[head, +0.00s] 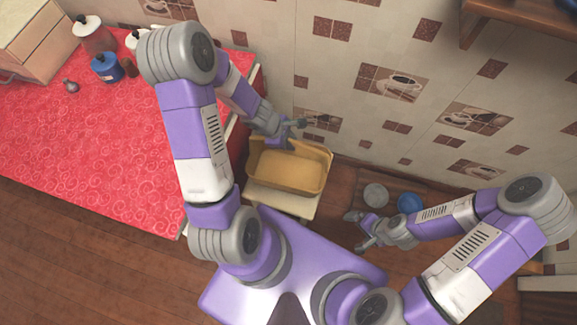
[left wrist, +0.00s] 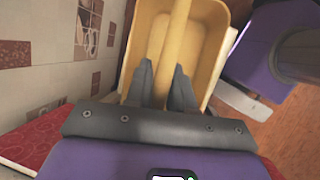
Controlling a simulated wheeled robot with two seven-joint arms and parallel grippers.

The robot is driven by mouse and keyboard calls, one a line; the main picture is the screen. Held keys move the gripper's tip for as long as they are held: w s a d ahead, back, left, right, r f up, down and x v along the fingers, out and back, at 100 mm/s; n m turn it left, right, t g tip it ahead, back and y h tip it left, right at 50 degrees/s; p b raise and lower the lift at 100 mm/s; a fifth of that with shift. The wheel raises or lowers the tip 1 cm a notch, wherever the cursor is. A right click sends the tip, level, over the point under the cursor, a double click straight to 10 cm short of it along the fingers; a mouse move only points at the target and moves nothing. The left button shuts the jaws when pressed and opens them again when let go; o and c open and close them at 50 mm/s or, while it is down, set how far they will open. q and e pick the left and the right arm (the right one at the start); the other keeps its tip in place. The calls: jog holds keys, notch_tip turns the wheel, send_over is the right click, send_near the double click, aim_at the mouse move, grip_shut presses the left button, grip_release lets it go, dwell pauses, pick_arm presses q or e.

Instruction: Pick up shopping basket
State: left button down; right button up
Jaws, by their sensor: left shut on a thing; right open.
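The shopping basket (head: 290,172) is a yellow, open-topped tub between the red counter and the tiled wall. It appears over a small pale stool; I cannot tell if it touches it. My left gripper (head: 292,131) is at the basket's far side. In the left wrist view the gripper (left wrist: 163,70) is shut on the basket's yellow handle bar (left wrist: 180,35), one finger on each side. The basket's inside (left wrist: 205,45) looks empty. My right gripper (head: 358,231) is open and empty, low to the right of the basket.
A red-patterned counter (head: 90,150) on the left bears canisters (head: 107,67) and a wooden box (head: 30,35). The pale stool (head: 284,201) is under the basket. A grey bowl (head: 375,195) and a blue bowl (head: 410,203) lie on the floor by the wall. A shelf (head: 520,18) juts out upper right.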

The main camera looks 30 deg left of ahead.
pick_arm(q)
jog(key=shift+r, duration=0.15)
dwell(0.3)
notch_tip(320, 180, up, 10)
jog(key=p, duration=0.8)
jog(key=shift+w+d, duration=0.1)
dwell(0.8)
jog(key=w+d+r+m+g, duration=0.1)
jog(key=m+g, duration=0.3)
jog(key=m, duration=0.6)
jog(key=w+d+r+m+g+y, duration=0.1)
jog(key=d+r+m+g, duration=0.2)
jog(key=m, duration=0.7)
jog(key=shift+w+d+r+m+g, duration=0.25)
jog(key=shift+d+r+m+g, duration=0.15)
jog(key=shift+d+r, duration=0.2)
